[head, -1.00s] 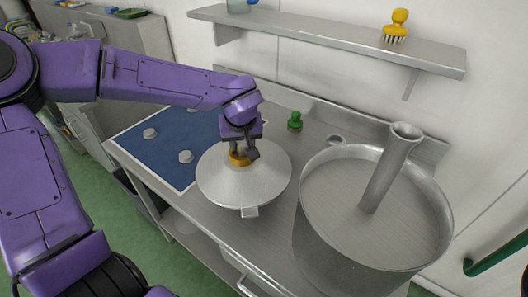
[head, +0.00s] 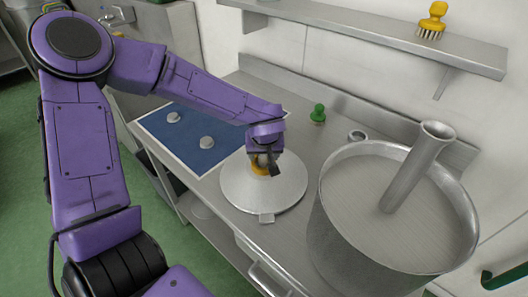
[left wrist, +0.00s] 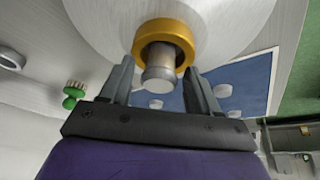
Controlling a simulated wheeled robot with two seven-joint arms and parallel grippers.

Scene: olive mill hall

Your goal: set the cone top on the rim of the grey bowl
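The cone top is a wide, shallow pale-metal cone (head: 285,188) with a small tab at its front edge. It is over the counter, between the blue mat and the large steel tub. In the left wrist view its yellow collar (left wrist: 187,42) and metal stub (left wrist: 158,76) face me. My left gripper (head: 268,166) is above it. Its fingertips (left wrist: 160,70) meet the collar on both sides, with the stub between the fingers. No separate grey bowl shows clearly; the cone hides what is under it. I cannot tell what it rests on. My right gripper is out of view.
The large steel tub (head: 345,245) with an upright pipe (head: 418,165) stands close on the right. A blue mat (head: 185,125) with small pale pieces lies left. A green knob-like piece (head: 317,113) is behind. A shelf (head: 370,27) with a yellow brush (head: 432,20) hangs above.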

